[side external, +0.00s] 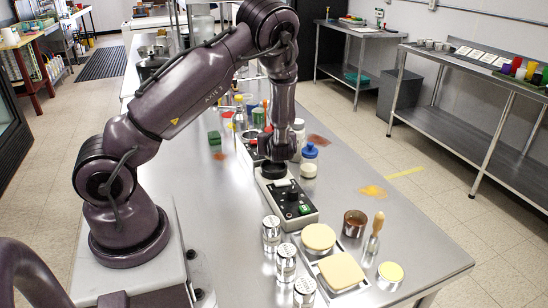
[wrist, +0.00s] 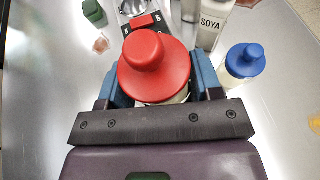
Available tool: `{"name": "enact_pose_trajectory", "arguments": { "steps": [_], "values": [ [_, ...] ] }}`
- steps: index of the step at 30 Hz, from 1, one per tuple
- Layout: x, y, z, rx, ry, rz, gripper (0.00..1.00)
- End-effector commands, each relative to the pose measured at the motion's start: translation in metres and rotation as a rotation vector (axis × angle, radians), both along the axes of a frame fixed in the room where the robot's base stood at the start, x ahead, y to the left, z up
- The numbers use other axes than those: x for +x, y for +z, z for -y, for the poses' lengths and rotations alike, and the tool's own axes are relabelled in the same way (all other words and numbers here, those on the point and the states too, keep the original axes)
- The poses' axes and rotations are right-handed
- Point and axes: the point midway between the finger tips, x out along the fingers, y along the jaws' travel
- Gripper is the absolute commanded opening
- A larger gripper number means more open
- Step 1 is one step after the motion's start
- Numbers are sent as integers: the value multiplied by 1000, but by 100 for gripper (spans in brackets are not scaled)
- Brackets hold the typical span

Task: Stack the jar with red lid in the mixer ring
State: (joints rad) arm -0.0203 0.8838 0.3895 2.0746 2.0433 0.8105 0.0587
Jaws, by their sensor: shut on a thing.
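The jar with red lid (wrist: 155,66) is between the fingers of my gripper (wrist: 160,95) in the wrist view. The lid is round with a raised knob, and it hides most of the pale jar body. My gripper is shut on the jar. In the side view my gripper (side external: 272,172) is above the steel table, and the jar is hidden by it. In the wrist view a dark device with a silver round part (wrist: 133,7) and a red switch lies just beyond the jar; this may be the mixer ring. Whether the jar touches anything below cannot be told.
A blue-lidded jar (wrist: 244,60) and a white SOYA bottle (wrist: 214,22) stand close on the right. A green block (wrist: 94,12) lies at upper left.

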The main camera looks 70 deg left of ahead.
Motion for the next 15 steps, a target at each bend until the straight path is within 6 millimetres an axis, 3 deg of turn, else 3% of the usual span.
{"name": "enact_pose_trajectory", "arguments": {
  "steps": [9, 15],
  "values": [
    [0, -37, 0, 2, 1, 0, 0],
    [0, -39, 0, 3, 1, 4, 0]
  ]
}}
